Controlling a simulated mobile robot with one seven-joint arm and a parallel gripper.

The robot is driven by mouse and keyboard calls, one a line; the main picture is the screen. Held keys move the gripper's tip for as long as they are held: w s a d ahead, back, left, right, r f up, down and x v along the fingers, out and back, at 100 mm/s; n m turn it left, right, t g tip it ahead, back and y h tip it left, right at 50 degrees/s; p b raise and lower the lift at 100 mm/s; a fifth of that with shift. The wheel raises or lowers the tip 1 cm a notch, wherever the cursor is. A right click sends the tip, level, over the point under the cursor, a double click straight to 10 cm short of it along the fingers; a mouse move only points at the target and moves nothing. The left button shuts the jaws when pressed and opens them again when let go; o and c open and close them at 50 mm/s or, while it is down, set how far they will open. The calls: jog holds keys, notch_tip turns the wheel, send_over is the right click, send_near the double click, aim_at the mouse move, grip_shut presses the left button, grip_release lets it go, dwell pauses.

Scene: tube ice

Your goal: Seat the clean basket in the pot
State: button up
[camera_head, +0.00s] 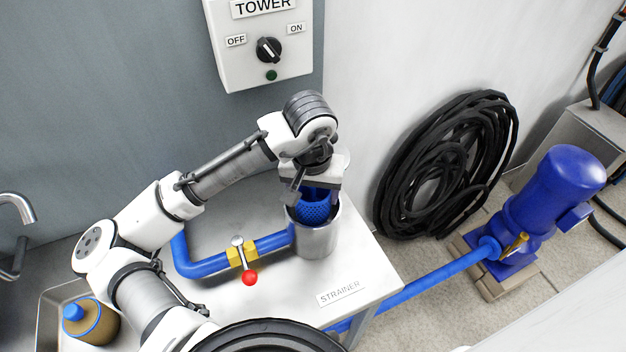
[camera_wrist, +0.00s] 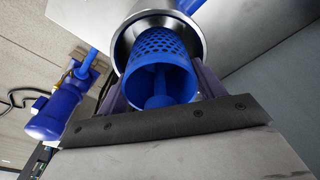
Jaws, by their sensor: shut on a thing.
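The blue perforated basket (camera_head: 314,209) is held upright by my gripper (camera_head: 312,185), which is shut on it. The basket's lower part is inside the mouth of the steel pot (camera_head: 318,241), and its upper part is above the rim. In the wrist view, the basket (camera_wrist: 162,62) shows its open top and a blue post inside, between the fingers of my gripper (camera_wrist: 160,95). The pot's rim (camera_wrist: 199,30) rings the basket's far end there. The basket's bottom is hidden in the pot, so I cannot tell how deep it reaches.
The pot stands on a white table (camera_head: 352,272) with a STRAINER label. A blue pipe with a red-knobbed valve (camera_head: 243,257) joins its left side. A blue pump (camera_head: 545,205) stands right, near a coiled black hose (camera_head: 445,165).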

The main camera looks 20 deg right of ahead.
jog(key=shift+f+b, duration=3)
jog(key=shift+f, duration=1.4)
jog(key=shift+f, duration=0.1)
jog(key=o, duration=1)
jog(key=shift+o, duration=0.4)
jog(key=r, duration=0.4)
jog(key=s+r, duration=0.1)
jog(key=r, duration=0.4)
jog(key=a+r, duration=0.1)
jog(key=r, duration=0.3)
jog(key=shift+s+r, duration=0.2)
jog(key=shift+r, duration=0.2)
